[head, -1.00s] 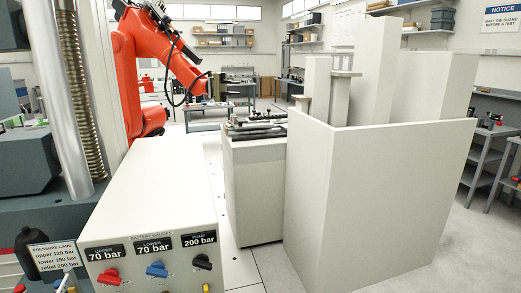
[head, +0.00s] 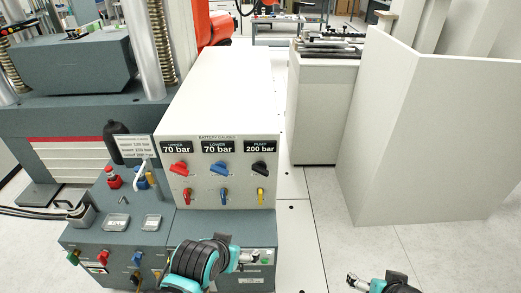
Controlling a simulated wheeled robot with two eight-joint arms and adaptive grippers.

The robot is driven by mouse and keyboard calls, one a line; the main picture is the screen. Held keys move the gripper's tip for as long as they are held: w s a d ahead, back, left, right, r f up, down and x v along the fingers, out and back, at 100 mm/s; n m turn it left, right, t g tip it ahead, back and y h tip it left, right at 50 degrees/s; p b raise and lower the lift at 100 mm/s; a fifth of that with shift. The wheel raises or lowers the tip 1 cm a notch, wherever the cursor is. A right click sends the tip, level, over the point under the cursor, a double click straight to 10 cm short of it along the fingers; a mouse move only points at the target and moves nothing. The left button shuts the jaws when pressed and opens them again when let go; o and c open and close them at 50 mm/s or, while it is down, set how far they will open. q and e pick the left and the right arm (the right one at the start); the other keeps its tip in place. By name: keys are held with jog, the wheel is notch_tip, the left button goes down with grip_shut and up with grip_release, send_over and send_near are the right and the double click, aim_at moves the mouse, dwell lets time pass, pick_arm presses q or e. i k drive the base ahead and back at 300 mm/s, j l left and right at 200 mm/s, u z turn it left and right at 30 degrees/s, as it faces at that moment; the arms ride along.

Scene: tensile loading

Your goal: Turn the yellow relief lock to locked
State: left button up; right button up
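The yellow relief lock (head: 260,195) is a small yellow lever on the front of the white gauge box, below the black pump knob (head: 260,168) and the "PUMP 200 bar" label. It points roughly up and down. My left gripper (head: 262,257), on a teal and black wrist, is below the lock, in front of the grey cabinet, and apart from the lock. My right gripper (head: 351,280) is at the bottom edge, right of the cabinet, away from the lock. Both grippers are small in view, and I cannot tell whether their fingers are open. Neither visibly holds anything.
Beside the lock are a blue lever (head: 224,194) and a red lever (head: 187,195), under the blue and red knobs. A pressure card (head: 133,147), a black bottle and small trays stand at the left. A white guard panel (head: 420,130) stands right; floor between is clear.

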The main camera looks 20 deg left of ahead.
aim_at(260, 197)
jog(key=k+j+z, duration=0.2)
jog(key=j, duration=0.2)
jog(key=k+j+z, duration=0.2)
jog(key=j, duration=0.15)
jog(key=k+j+z, duration=0.2)
jog(key=j, duration=0.15)
